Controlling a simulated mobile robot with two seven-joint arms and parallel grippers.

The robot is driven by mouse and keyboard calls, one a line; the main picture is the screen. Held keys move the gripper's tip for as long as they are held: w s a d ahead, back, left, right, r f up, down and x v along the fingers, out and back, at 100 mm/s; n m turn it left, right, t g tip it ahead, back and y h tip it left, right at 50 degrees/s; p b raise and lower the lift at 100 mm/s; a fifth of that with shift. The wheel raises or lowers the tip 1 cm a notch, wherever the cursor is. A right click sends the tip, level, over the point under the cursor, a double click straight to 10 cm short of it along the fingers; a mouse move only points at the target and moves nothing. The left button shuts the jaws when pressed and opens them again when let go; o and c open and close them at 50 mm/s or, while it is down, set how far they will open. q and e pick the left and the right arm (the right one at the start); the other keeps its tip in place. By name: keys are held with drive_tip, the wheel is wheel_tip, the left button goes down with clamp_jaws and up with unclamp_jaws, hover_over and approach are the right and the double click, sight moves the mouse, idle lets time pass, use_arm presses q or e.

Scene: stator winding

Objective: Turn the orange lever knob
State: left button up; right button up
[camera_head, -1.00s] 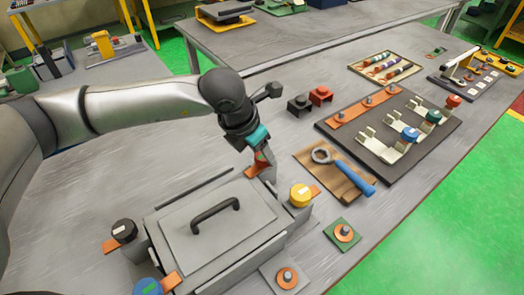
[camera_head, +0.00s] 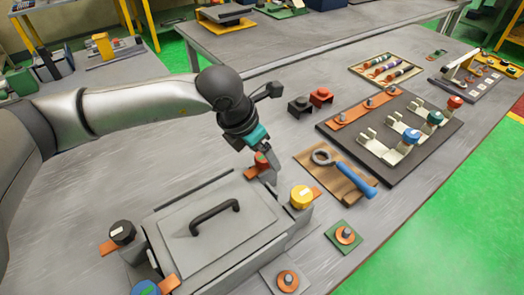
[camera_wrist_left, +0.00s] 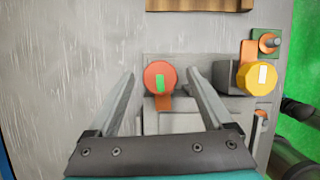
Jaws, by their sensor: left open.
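The orange lever knob (camera_wrist_left: 160,77) is round with a green mark on top and a short orange lever below it in the wrist view. It stands at the far corner of the grey lidded box (camera_head: 165,232). My left gripper (camera_wrist_left: 161,73) is open, with one finger on each side of the knob; I cannot tell whether either finger touches it. In the head view the knob (camera_head: 261,158) shows beneath my left gripper (camera_head: 265,163), partly hidden by the fingers. My right gripper is not in view.
A yellow knob (camera_head: 301,197), a black knob (camera_head: 122,232) and a blue knob (camera_head: 146,287) stand at the box's other corners. A black handle (camera_head: 214,216) rises from the lid. A blue-handled wrench (camera_head: 352,174) lies on a wooden board to the right.

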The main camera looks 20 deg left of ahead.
use_arm(q)
drive_tip(key=p+v, duration=0.1)
drive_tip(key=v, duration=1.4)
drive_tip(key=shift+s+r, duration=0.1)
